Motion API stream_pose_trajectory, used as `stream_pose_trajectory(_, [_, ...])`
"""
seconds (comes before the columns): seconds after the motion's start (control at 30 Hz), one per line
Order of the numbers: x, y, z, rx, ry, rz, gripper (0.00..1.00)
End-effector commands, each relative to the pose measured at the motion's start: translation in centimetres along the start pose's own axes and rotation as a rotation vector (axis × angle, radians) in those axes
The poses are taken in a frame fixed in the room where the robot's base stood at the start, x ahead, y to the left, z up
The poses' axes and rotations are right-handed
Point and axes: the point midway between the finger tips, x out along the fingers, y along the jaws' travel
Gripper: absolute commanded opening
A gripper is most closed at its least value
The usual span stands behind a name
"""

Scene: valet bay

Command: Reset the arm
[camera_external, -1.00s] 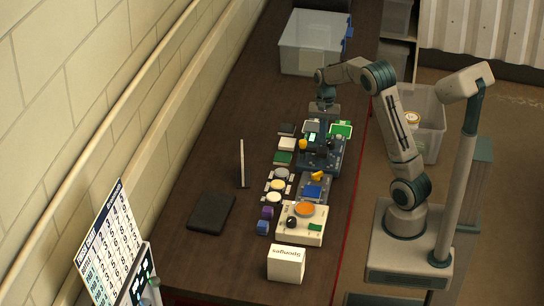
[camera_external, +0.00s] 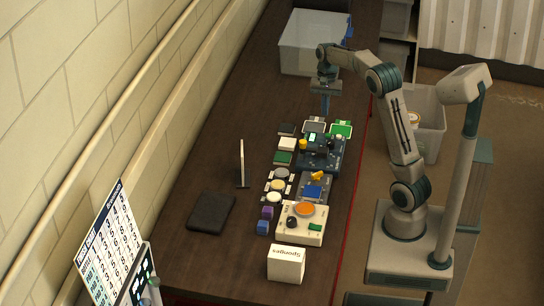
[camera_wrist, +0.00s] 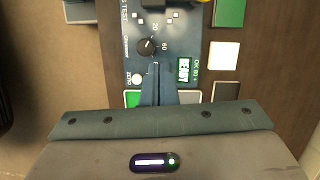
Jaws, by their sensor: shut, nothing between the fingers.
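My gripper (camera_external: 325,104) is shut and empty, pointing down above the dark wooden bench (camera_external: 215,150). In the external view it hangs just behind the dark blue tester (camera_external: 310,160). In the wrist view the shut fingers (camera_wrist: 158,88) show in front of the tester's panel (camera_wrist: 180,30), which has a black knob and a small lit green display. The fingertips look apart from the panel, though the exact gap is hard to tell.
Green and grey pads (camera_external: 341,129) lie behind the tester. Cream (camera_external: 287,144) and green blocks, a grey unit (camera_external: 313,188), a beige box with an orange disc (camera_external: 304,209) and a white carton (camera_external: 286,263) line the bench. A clear bin (camera_external: 301,42) stands at the back.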

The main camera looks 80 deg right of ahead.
Motion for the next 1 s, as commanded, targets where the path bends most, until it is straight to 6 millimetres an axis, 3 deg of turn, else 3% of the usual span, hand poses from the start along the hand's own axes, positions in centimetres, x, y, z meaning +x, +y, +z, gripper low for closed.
stream_pose_trajectory(0.2, [0.0,-0.1,0.3,-0.011,0.002,-0.001,0.00])
stream_pose_trajectory(0.33, [0.0,-0.7,3.0,-0.097,0.019,-0.008,0.00])
stream_pose_trajectory(0.5, [0.5,-1.2,10.1,-0.352,0.075,-0.021,0.00])
stream_pose_trajectory(0.67, [1.8,-0.4,17.1,-0.631,0.142,-0.027,0.00])
stream_pose_trajectory(0.8, [3.5,1.3,22.6,-0.881,0.208,-0.029,0.00])
stream_pose_trajectory(1.0, [6.5,5.0,28.6,-1.225,0.311,-0.024,0.00])
